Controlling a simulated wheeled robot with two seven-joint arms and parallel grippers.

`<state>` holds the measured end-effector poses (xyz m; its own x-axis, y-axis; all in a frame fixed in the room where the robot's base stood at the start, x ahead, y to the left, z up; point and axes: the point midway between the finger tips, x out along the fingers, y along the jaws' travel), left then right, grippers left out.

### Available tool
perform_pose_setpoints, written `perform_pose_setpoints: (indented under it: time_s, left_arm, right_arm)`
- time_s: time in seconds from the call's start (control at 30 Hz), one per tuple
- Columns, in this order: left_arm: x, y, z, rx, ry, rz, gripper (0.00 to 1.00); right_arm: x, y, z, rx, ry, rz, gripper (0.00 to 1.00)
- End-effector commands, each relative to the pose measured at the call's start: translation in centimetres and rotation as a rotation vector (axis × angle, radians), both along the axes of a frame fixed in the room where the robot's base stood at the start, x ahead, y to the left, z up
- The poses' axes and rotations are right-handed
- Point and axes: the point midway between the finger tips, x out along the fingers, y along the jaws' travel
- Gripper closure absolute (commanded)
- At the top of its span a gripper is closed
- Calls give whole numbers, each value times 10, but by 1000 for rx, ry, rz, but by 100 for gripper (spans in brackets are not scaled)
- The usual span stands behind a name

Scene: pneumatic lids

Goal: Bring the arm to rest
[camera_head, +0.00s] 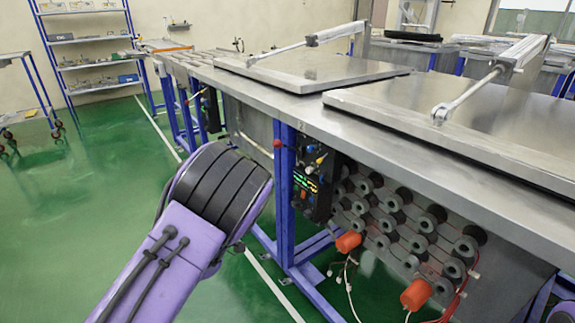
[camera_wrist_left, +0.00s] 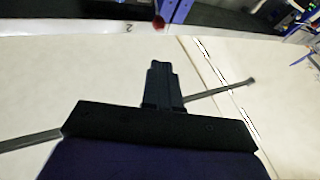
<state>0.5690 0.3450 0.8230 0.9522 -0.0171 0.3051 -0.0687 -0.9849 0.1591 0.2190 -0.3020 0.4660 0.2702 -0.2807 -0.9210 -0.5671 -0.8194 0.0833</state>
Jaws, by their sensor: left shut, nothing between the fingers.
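My left arm (camera_head: 205,205), purple with black ribbed bands, reaches in from the lower left of the head view, beside the long metal table. Its gripper does not show in that view. In the left wrist view my left gripper (camera_wrist_left: 161,70) is shut, its dark fingers together and empty. The fingers stand over a pale surface with a line across it and are apart from the table's parts near the top edge. My right gripper is not in view.
Two flat metal lids (camera_head: 310,68) (camera_head: 470,110) lie on the table (camera_head: 285,100), each with a cylinder rod above. Below the tabletop are a panel with lights (camera_head: 306,182), several grey round fittings and orange fittings (camera_head: 348,242). Green floor (camera_head: 80,200) at left is clear.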

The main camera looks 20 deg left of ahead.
Motion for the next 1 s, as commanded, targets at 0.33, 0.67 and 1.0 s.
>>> perform_pose_setpoints:
  time_s: [0.33, 0.67, 1.0]
  left_arm:
    - [-31, 16, -89, 37, 383, 192, 100]
    - [-262, -19, -244, -141, 1292, 443, 100]
    - [-353, -44, -255, -211, 1520, 485, 100]
  right_arm:
    - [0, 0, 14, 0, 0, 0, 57]
    - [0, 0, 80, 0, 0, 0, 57]
    - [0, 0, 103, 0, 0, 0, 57]
